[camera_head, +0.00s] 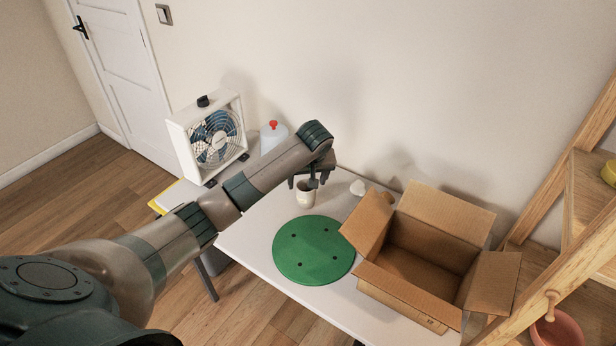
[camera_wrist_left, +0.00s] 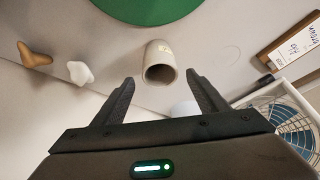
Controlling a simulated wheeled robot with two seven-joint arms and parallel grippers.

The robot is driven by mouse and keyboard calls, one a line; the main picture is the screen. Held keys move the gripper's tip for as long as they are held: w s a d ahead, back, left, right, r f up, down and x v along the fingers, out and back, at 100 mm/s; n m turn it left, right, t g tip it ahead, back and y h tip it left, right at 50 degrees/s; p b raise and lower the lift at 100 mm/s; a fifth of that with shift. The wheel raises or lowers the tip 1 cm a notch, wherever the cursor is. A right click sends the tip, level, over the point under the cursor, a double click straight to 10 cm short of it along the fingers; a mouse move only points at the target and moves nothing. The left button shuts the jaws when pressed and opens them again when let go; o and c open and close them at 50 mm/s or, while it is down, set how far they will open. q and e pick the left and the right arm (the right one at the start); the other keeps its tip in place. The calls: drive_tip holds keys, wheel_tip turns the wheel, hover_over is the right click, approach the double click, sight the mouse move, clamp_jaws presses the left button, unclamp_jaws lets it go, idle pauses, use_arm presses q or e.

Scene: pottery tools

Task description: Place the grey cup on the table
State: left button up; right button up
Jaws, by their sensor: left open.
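The grey cup (camera_head: 306,194) stands on the white table (camera_head: 257,236), just behind the green round mat. My left gripper (camera_head: 307,180) is over the cup in the head view, at its rim. In the left wrist view the cup (camera_wrist_left: 160,64) shows its open mouth toward me, between and just beyond the two fingertips of my left gripper (camera_wrist_left: 160,82). The fingers are spread with a gap on both sides of the cup. My right gripper is not in view.
The green round mat (camera_head: 313,250) lies in front of the cup. An open cardboard box (camera_head: 408,302) is at the right. A small white object (camera_head: 357,187) and a brown one (camera_wrist_left: 34,56) lie near the cup. A fan (camera_head: 213,138) and a red-capped bottle (camera_head: 272,137) stand behind my arm.

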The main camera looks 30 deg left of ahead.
use_arm(q)
drive_tip(key=shift+v, duration=2)
drive_tip(key=shift+f, duration=0.1)
